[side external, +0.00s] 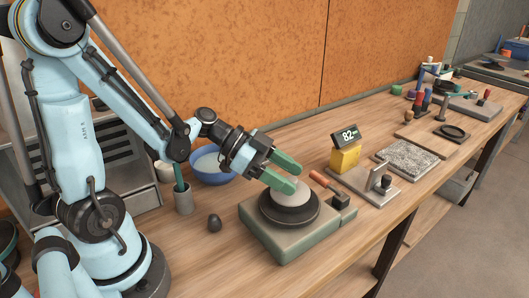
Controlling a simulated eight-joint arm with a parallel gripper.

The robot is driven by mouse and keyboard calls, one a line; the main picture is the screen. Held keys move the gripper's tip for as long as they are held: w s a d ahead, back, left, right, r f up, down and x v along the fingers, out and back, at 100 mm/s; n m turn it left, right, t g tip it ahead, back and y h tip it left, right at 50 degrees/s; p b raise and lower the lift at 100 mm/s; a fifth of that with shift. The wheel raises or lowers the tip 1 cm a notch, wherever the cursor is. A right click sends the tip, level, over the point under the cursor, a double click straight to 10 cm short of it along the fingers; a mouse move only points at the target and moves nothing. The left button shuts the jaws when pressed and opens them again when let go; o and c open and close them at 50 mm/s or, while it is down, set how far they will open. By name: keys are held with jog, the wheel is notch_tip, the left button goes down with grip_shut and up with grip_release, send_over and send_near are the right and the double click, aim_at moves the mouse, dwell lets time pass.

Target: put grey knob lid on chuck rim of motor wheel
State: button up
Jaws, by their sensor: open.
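The motor wheel (271,244) is a squat grey-green box with a dark round wheel head on top. A pale grey round piece, which looks like the grey knob lid (291,203), lies on the dark chuck rim (285,217) and appears roughly level. Whether it is fully seated cannot be told. My gripper (293,174) has green fingers and is open, just above and at the back left of the pale piece. The near finger hides part of its top, and no knob can be made out.
A blue bowl (212,177) is behind. A red-handled tool (329,186), a yellow block with a display (345,158) and a speckled slab (407,162) are to the right.

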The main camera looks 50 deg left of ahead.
jog(key=v, duration=1)
jog(key=shift+s+a+r, duration=0.15)
jog(key=shift+s+a, duration=0.05)
jog(key=shift+s, duration=0.05)
jog(key=d+n+y, duration=0.1)
jog(key=n+y, duration=0.2)
jog(key=d+f+n+y, duration=0.1)
jog(key=n+y, duration=0.2)
jog(key=n, duration=0.1)
jog(key=d+f+n+y, duration=0.1)
jog(key=n+y, duration=0.2)
jog(key=y, duration=0.1)
jog(key=shift+w+d+f+n, duration=0.2)
jog(key=shift+w+f+n, duration=0.05)
jog(key=shift+n, duration=0.05)
